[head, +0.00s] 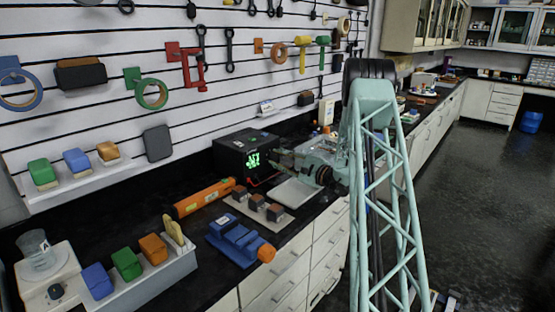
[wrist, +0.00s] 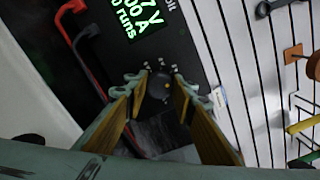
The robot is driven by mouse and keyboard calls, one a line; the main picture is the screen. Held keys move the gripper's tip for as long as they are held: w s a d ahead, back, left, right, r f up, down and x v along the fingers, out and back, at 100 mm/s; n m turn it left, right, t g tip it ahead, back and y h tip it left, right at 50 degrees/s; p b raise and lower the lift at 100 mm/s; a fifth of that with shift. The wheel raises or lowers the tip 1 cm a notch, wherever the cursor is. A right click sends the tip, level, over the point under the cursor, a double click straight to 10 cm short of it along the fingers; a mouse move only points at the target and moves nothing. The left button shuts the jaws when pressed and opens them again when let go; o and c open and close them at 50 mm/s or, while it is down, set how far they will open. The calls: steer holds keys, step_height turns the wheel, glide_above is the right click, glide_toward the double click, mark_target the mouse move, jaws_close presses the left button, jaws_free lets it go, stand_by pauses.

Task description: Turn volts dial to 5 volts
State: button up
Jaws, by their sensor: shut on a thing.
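The power supply (head: 228,150) is a black box with a green lit display (head: 253,159), standing on the dark counter against the slatted wall. In the wrist view its display (wrist: 138,15) is cut off by the frame edge; a 7 before V, 00 A and the word runs are readable. A dark round dial (wrist: 161,87) sits on the front panel below the display. My gripper (wrist: 163,80) has its fingers on either side of this dial and is shut on it. In the head view my gripper (head: 282,158) reaches the front of the box and hides the dial.
Red and black leads (wrist: 85,38) plug in beside the display. A pale tray (head: 296,192) lies under my wrist. Small dark blocks (head: 257,201), an orange tool (head: 203,198) and a blue vise-like object (head: 238,240) are in front on the counter.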

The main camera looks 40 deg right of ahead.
steer(key=m+p, duration=0.1)
steer(key=m, duration=0.4)
steer(key=shift+d+r+p, duration=0.1)
steer(key=shift+p, duration=0.3)
steer(key=shift+d+m+p, duration=0.1)
steer(key=shift+m+p, duration=0.9)
steer(key=shift+m, duration=1.6)
steer(key=o, duration=0.9)
steer(key=shift+s+d, duration=0.35)
steer(key=shift+s, duration=1.6)
steer(key=shift+s+d, duration=0.3)
steer(key=shift+s, duration=1.7)
steer(key=shift+s+d, duration=0.35)
steer(key=shift+s, duration=1.6)
